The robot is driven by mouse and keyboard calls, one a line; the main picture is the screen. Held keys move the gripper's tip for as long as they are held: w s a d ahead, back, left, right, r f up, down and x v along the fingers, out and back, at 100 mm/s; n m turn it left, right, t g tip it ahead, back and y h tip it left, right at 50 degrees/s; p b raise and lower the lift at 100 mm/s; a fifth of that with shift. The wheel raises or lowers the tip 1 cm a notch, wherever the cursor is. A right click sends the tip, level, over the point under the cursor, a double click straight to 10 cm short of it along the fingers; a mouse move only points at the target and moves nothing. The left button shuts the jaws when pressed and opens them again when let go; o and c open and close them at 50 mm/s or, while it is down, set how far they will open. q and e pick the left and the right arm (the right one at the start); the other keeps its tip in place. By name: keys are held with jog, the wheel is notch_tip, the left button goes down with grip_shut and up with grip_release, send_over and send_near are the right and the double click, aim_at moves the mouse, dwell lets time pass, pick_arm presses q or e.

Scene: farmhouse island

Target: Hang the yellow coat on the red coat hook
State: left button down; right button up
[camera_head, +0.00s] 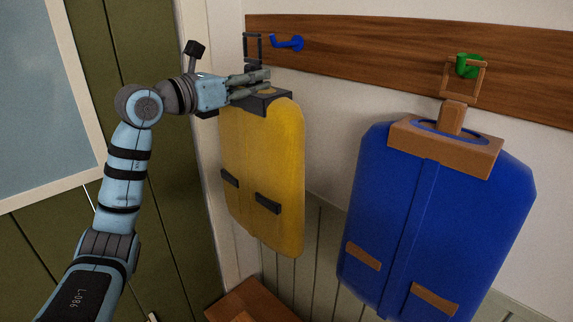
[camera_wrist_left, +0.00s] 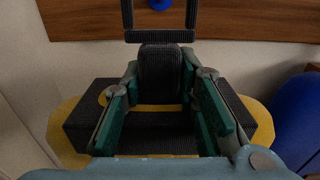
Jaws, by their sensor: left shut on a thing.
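The yellow coat (camera_head: 265,160) hangs upright from my left gripper (camera_head: 262,80) in front of the wall. The gripper is shut on the dark neck piece at the coat's top, which also shows between the fingers in the left wrist view (camera_wrist_left: 160,75). The coat's dark square loop (camera_head: 253,62) stands above the fingers, just left of a blue hook (camera_head: 288,43) in the head view. In the left wrist view the loop (camera_wrist_left: 160,37) frames the blue hook (camera_wrist_left: 160,4); I cannot tell whether they touch. No red hook shows. My right gripper is out of view.
A wooden rail (camera_head: 370,55) on the wall carries the blue hook and a green hook (camera_head: 468,66). A blue coat (camera_head: 390,220) hangs by its brown loop at the green hook. A wooden surface (camera_head: 255,302) is below the yellow coat. Green panelling (camera_head: 165,150) stands at left.

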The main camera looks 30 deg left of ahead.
pick_arm(q)
jog(key=shift+f+b+v, duration=0.2)
jog(key=shift+b+v, duration=0.6)
jog(key=shift+v, duration=0.25)
jog(key=shift+f+b+v, duration=0.2)
jog(key=shift+b+v, duration=0.55)
jog(key=shift+v, duration=0.25)
jog(key=c, duration=2)
grip_release()
grip_shut()
